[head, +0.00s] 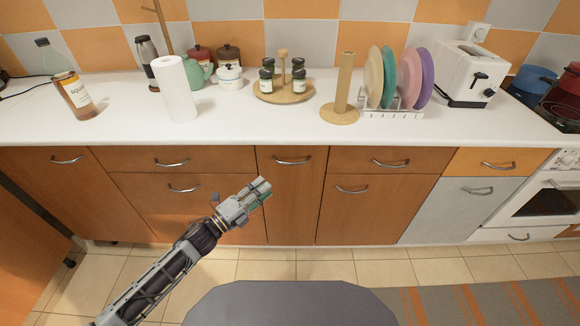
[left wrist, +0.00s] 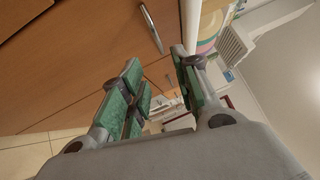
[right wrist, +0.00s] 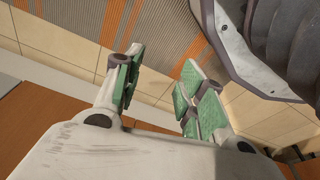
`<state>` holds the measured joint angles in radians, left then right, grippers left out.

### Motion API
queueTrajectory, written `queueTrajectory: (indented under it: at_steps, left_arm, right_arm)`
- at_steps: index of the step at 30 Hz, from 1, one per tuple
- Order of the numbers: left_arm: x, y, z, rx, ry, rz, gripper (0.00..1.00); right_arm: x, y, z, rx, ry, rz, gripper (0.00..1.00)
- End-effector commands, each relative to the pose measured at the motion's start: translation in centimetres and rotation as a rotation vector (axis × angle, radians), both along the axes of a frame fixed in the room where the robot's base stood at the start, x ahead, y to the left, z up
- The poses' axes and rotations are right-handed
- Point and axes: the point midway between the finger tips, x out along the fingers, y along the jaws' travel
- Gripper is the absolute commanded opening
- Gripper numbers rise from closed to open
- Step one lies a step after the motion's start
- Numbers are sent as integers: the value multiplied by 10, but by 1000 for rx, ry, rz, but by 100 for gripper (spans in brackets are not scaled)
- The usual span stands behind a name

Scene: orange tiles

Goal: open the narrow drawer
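The narrow drawer (head: 290,205) is a tall, slim brown wooden front in the middle of the cabinet row, flush with its neighbours. Its curved metal handle (head: 292,161) is near the top edge. My left gripper (head: 264,188) is in front of the drawer's left edge, lower than the handle and left of it. In the left wrist view my left gripper (left wrist: 158,78) has its green-padded fingers apart, with nothing between them. A metal handle (left wrist: 150,28) on a wooden front shows beyond them; I cannot tell which handle. My right gripper (right wrist: 162,68) is open and empty in its wrist view.
Wider drawers (head: 172,160) and a door (head: 365,210) flank the narrow drawer. The white countertop (head: 235,120) above holds a paper towel roll (head: 176,90), a spice stand (head: 283,97), plates and a toaster (head: 470,75). Tiled floor (head: 300,265) lies open below.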

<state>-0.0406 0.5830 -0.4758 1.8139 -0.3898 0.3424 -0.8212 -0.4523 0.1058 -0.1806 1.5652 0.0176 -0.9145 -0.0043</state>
Motion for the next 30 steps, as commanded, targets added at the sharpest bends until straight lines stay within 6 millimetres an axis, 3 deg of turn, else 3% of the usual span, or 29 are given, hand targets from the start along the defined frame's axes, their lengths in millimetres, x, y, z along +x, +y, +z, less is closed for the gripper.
queueTrajectory:
  at_steps: [30]
  left_arm:
    - [57,-59,11,0,-1,-1,31]
  right_arm:
    - [3,4,10,3,7,2,40]
